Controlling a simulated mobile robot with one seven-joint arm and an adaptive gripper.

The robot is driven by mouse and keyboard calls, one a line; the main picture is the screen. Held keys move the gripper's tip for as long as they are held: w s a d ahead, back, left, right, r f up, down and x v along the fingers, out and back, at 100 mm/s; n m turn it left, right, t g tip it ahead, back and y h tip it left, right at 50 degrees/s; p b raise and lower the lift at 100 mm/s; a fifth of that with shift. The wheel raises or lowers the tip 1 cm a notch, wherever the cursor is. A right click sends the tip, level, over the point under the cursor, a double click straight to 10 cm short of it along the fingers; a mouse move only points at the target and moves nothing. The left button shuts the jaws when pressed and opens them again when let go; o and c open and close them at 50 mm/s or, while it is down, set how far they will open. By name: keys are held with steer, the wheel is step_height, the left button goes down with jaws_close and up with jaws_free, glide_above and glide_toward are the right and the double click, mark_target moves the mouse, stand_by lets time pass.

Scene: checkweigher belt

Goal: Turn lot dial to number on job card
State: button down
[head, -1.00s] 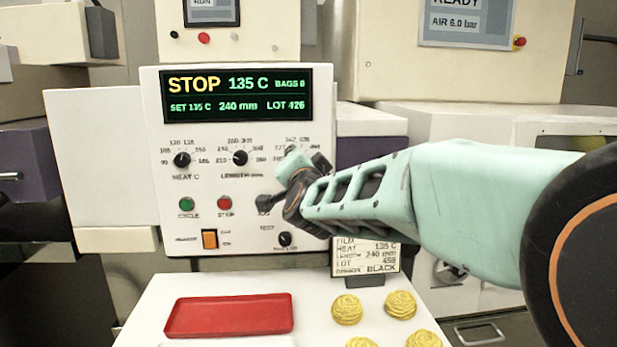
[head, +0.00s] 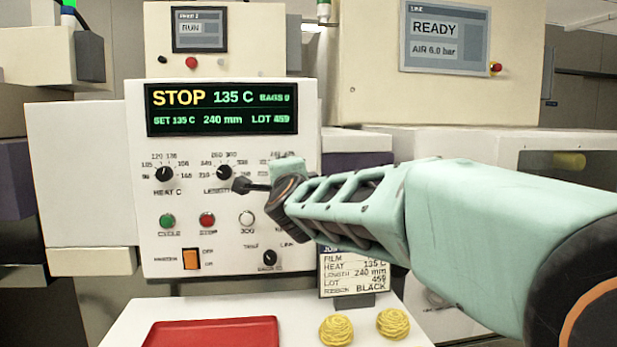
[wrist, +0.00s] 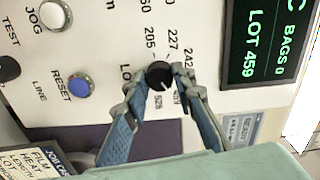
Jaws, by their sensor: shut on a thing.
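The lot dial (wrist: 158,75) is a small black knob on the white panel, with numbers such as 205, 227 and 242 around it. My gripper (wrist: 160,79) has one finger on each side of the knob and is shut on it. In the head view my gripper (head: 262,184) hides the dial. The display (head: 222,108) reads STOP, 135 C, 240 mm and LOT 459; the lot reading also shows in the wrist view (wrist: 258,45). The job card (head: 353,272) below the panel lists heat 135 C, length 240 mm, lot 459 and ribbon black.
The heat dial (head: 164,174) and length dial (head: 224,172) are left of my gripper. Green (head: 167,221), red (head: 207,220) and white jog (head: 246,218) buttons sit below. A blue reset button (wrist: 79,86) is near the lot dial. A red tray (head: 212,334) lies on the white table.

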steer(key=shift+r, duration=0.15)
steer(key=c, duration=1.6)
jaws_free()
